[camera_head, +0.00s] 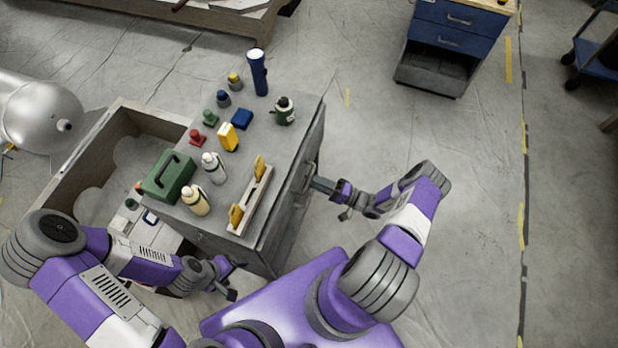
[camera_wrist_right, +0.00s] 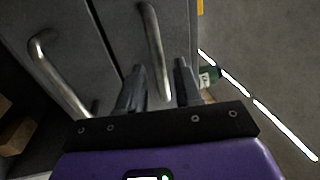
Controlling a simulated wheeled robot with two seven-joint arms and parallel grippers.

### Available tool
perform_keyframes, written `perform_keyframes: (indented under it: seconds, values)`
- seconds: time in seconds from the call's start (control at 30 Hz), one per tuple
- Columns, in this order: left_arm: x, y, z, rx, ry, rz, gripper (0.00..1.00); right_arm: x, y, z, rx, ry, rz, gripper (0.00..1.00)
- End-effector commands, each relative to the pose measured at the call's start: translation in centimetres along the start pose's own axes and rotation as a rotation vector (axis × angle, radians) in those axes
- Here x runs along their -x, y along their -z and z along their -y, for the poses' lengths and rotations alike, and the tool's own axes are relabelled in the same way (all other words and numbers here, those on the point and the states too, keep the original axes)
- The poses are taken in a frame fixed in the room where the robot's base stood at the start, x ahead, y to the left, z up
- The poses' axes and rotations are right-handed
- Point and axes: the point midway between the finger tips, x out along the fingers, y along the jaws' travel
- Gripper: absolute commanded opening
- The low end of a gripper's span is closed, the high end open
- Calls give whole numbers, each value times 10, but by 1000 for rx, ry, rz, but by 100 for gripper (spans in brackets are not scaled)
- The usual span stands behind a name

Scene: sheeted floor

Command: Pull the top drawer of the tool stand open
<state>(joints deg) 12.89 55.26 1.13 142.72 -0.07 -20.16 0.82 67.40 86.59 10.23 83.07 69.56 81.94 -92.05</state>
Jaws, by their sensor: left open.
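The grey tool stand (camera_head: 262,150) stands in the middle of the head view, its drawer front facing right. The top drawer looks shut. Its bar handle (camera_wrist_right: 153,45) shows in the right wrist view, between the two fingers of my right gripper (camera_wrist_right: 159,80). These fingers are apart, with gaps beside the bar. In the head view my right gripper (camera_head: 322,185) is at the stand's front, hiding part of the handle (camera_head: 309,177). My left gripper (camera_head: 232,280) is open and empty, low beside the stand's near side.
A second handle (camera_wrist_right: 58,75) is on the neighbouring front. A blue drawer cabinet (camera_head: 455,38) stands at the back.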

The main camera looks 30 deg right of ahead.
Motion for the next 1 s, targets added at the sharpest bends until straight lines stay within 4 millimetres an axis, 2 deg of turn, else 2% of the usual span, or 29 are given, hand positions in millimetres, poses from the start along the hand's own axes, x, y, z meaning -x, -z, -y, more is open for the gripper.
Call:
perform_keyframes:
  seconds: [0.1, 0.23, 0.57, 0.8, 1.0]
  values:
    - [0, 0, 0, 0, 0, 0, 80, -19, -1, 0, -1, 0, 3, 34]
    - [-1, 0, 0, 0, 0, 0, 80, -30, -1, 0, -2, 0, 3, 34]
    - [-1, 0, 0, 0, 0, 0, 80, -35, -1, 0, -2, -2, 2, 34]
    - [-1, 0, 0, 0, 0, 0, 80, -35, -1, 0, -2, -2, 3, 0]
    - [-1, 0, 0, 0, 0, 0, 80, -35, -1, 0, -2, -2, 3, 0]
